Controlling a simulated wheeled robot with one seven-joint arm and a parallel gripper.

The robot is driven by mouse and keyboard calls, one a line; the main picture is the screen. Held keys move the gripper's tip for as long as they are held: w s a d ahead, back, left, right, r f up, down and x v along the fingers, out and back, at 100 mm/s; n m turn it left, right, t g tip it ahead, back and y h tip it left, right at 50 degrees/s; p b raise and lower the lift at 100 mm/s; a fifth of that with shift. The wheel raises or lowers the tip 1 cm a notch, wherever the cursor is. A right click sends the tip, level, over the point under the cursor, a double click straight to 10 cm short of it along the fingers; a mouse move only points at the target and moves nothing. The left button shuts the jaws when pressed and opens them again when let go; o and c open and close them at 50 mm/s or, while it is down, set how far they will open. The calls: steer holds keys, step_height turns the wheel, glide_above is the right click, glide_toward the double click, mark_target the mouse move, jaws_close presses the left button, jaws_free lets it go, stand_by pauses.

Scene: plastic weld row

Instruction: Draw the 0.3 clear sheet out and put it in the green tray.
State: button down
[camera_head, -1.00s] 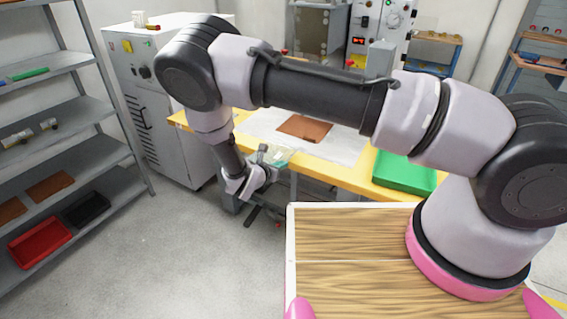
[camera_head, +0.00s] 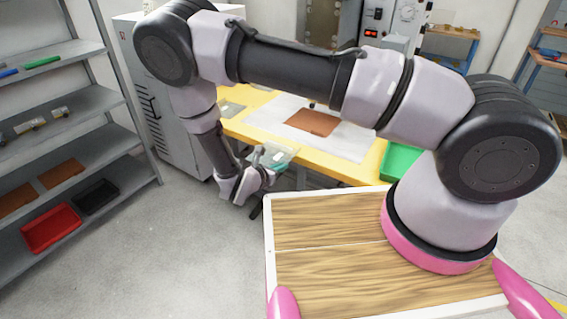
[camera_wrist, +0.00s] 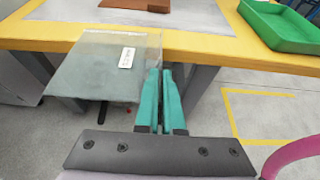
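The clear sheet (camera_wrist: 95,68) is a thin, see-through pane with a small white label, seen in front of the yellow table's edge in the wrist view. My gripper (camera_wrist: 168,72) has teal fingers, close together at the sheet's right side, and appears shut on it. In the head view the sheet (camera_head: 272,156) is at my gripper (camera_head: 262,168), off the table's front edge. The label's print is too small to read. The green tray (camera_wrist: 292,40) is on the table to the right; my arm partly hides the tray (camera_head: 398,163) in the head view.
The yellow table (camera_head: 258,138) carries a white mat (camera_head: 350,146) with a brown sheet (camera_head: 312,122). A greyish sheet (camera_head: 230,108) lies at its left end. A shelf rack (camera_head: 75,125) with red and black trays stands left.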

steer(key=s+a, duration=0.8)
steer(key=s, duration=0.2)
steer(key=shift+s, duration=0.2)
stand_by(0.6)
